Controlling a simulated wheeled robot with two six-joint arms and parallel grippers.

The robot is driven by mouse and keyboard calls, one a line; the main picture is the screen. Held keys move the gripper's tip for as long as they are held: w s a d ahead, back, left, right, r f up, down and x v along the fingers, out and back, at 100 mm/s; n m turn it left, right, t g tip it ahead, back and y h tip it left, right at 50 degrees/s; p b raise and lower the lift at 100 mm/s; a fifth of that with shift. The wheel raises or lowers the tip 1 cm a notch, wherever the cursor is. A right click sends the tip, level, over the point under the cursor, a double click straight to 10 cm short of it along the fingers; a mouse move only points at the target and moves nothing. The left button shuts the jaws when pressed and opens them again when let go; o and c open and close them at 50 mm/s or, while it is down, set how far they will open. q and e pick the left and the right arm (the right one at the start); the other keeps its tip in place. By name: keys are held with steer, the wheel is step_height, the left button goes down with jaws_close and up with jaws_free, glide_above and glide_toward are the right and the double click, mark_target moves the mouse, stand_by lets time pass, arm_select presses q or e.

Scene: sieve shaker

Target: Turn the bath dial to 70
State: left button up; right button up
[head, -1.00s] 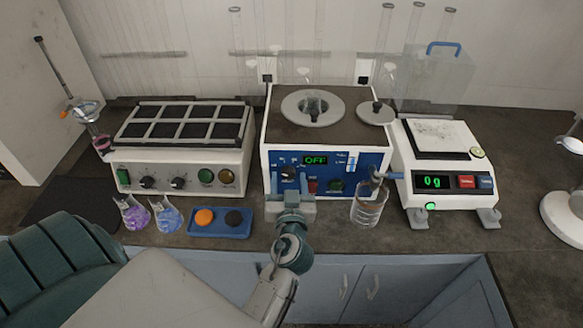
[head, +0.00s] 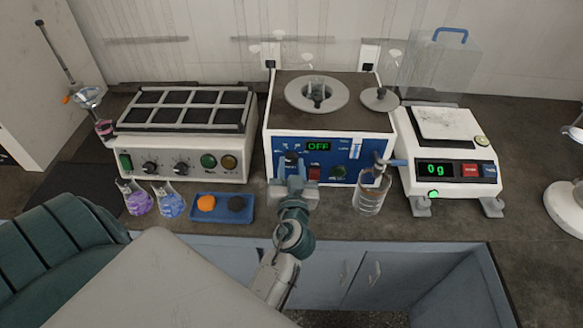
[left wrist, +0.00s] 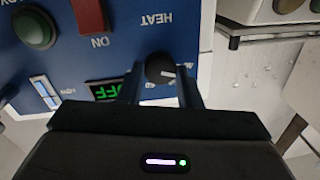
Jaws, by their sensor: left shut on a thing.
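The bath (head: 325,106) is a white box with a dark top, a round opening and a blue front panel. Its green display (head: 317,147) reads OFF. The black bath dial (left wrist: 160,68) is at the panel's left, beside the HEAT lettering in the left wrist view. My left gripper (head: 291,165) is at the panel; in the left wrist view its two fingers (left wrist: 158,85) are shut on the dial, one on each side. The dial is mostly hidden by the gripper in the head view. My right gripper is not in view.
A red switch (head: 314,174) and green button (head: 339,171) sit right of the dial. A glass beaker (head: 369,195) stands before the panel's right end. The balance (head: 456,172) stands right; a block heater (head: 185,165) and flasks (head: 136,199) stand left.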

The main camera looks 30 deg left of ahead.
arm_select(q)
steer(key=m+b, duration=0.1)
steer(key=m, duration=0.2)
steer(key=shift+f, duration=0.15)
steer(key=m, duration=0.3)
steer(key=shift+b, duration=0.3)
steer(key=m, duration=0.3)
steer(key=shift+m+t, duration=0.4)
steer(key=m+p, duration=0.1)
steer(key=m, duration=0.3)
steer(key=shift+a+m, duration=0.1)
steer(key=shift+m, duration=0.3)
steer(key=m, duration=0.1)
steer(key=m+p, duration=0.1)
steer(key=m, duration=0.1)
steer(key=m+h+p, duration=0.1)
steer(key=m, duration=0.1)
steer(key=shift+r+t, duration=0.25)
steer(key=shift+t, duration=0.15)
steer(key=m+p, duration=0.3)
steer(key=m, duration=0.2)
steer(key=shift+a+r+m+p, duration=0.1)
steer(key=shift+m+p, duration=0.25)
steer(key=shift+m, duration=0.05)
steer(key=m+p, duration=0.3)
steer(key=m, duration=0.2)
steer(key=shift+h, duration=0.4)
